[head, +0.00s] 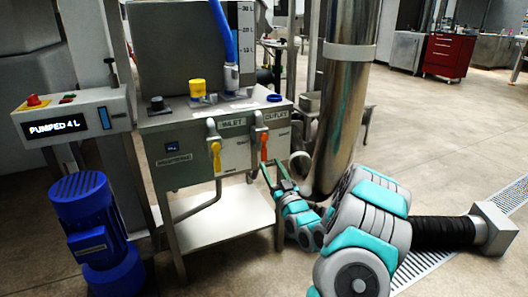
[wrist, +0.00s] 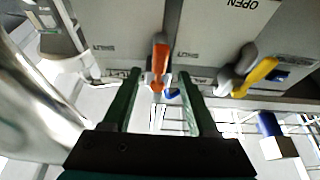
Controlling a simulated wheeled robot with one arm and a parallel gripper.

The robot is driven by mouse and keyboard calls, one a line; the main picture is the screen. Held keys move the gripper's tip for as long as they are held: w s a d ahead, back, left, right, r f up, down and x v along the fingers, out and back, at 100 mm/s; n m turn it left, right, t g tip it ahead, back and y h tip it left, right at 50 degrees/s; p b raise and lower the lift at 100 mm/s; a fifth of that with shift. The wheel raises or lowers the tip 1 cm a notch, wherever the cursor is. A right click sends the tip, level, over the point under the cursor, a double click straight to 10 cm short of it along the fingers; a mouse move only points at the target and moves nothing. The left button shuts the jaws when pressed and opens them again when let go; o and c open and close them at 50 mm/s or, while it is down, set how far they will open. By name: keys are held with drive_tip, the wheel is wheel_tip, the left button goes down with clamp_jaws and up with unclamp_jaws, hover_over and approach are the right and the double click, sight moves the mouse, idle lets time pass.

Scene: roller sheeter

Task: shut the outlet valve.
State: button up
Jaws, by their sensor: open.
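The outlet valve, with an orange lever (head: 264,147), is on the right of the steel cabinet's front, under the OUTLET label. Its lever points straight down. In the wrist view the orange lever (wrist: 161,58) lies ahead, lined up with the gap between my fingers. My gripper (head: 275,166) is open, just below and in front of that lever. In the wrist view my gripper (wrist: 158,84) shows two dark green fingers apart; I cannot tell whether either touches the lever. The inlet valve's yellow lever (head: 216,156) hangs down to the left; it also shows in the wrist view (wrist: 261,71).
A tall steel pipe (head: 343,110) stands close to the right of my gripper. The cabinet (head: 190,150) has a lower shelf (head: 222,222). A blue motor (head: 92,230) and a panel reading PUMPED 4 L (head: 57,127) are at left. Floor is open at far right.

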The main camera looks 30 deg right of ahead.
sight(265, 154)
drive_tip(key=shift+p+x, duration=0.45)
drive_tip(key=shift+x, duration=2.95)
drive_tip(key=shift+c, duration=0.3)
clamp_jaws()
